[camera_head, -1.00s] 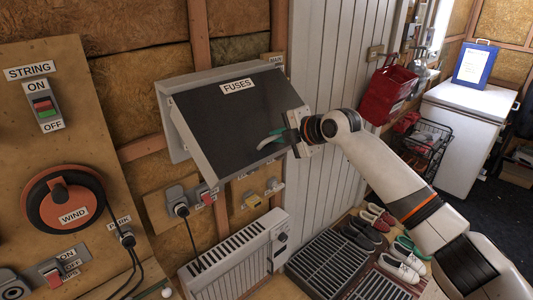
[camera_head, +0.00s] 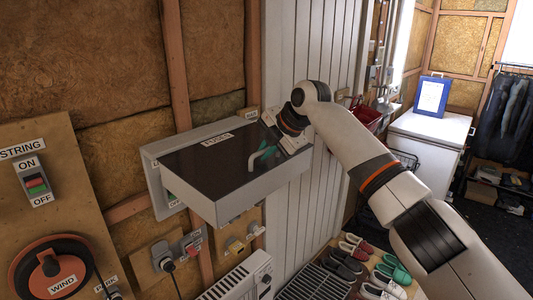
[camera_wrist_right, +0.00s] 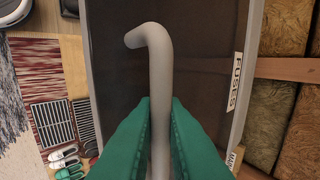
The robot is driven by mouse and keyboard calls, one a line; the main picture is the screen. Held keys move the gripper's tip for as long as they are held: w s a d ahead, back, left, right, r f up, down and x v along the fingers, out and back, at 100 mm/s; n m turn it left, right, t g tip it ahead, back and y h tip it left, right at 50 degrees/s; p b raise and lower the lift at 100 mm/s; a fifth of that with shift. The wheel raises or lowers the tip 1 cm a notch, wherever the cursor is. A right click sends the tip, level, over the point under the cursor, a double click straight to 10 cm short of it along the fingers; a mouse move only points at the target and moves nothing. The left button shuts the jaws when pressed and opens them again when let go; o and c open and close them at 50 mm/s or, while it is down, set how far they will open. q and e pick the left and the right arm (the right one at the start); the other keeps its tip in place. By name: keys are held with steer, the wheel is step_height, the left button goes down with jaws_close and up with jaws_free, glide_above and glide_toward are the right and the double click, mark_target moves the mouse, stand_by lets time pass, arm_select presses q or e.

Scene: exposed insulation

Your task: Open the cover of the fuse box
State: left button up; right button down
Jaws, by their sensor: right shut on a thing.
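The fuse box cover (camera_head: 215,165) is a dark panel with grey sides and a FUSES label, swung up and out from the grey fuse box back (camera_head: 158,180) on the wall. My right gripper (camera_head: 268,150) is at the cover's right part, its green fingers shut on the pale bent handle (camera_head: 259,158). In the right wrist view the handle (camera_wrist_right: 155,75) runs between the two green fingers (camera_wrist_right: 160,130), with the dark cover behind it. The inside of the box is mostly hidden under the cover. My left gripper is not in view.
A wooden board (camera_head: 50,180) with switches and an orange WIND reel (camera_head: 52,268) stands at left. Sockets (camera_head: 165,257) and a white heater (camera_head: 240,278) are below the box. A white panelled wall (camera_head: 310,90) is right of it.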

steer(key=shift+r, duration=0.15)
steer(key=c, duration=1.8)
jaws_free()
steer(key=shift+w+a, duration=0.15)
steer(key=shift+d+r+b, duration=0.15)
steer(key=shift+d+b, duration=0.05)
steer(key=shift+b, duration=0.1)
steer(key=b+v, duration=0.4)
steer(key=v, duration=0.7)
steer(key=shift+r, duration=0.15)
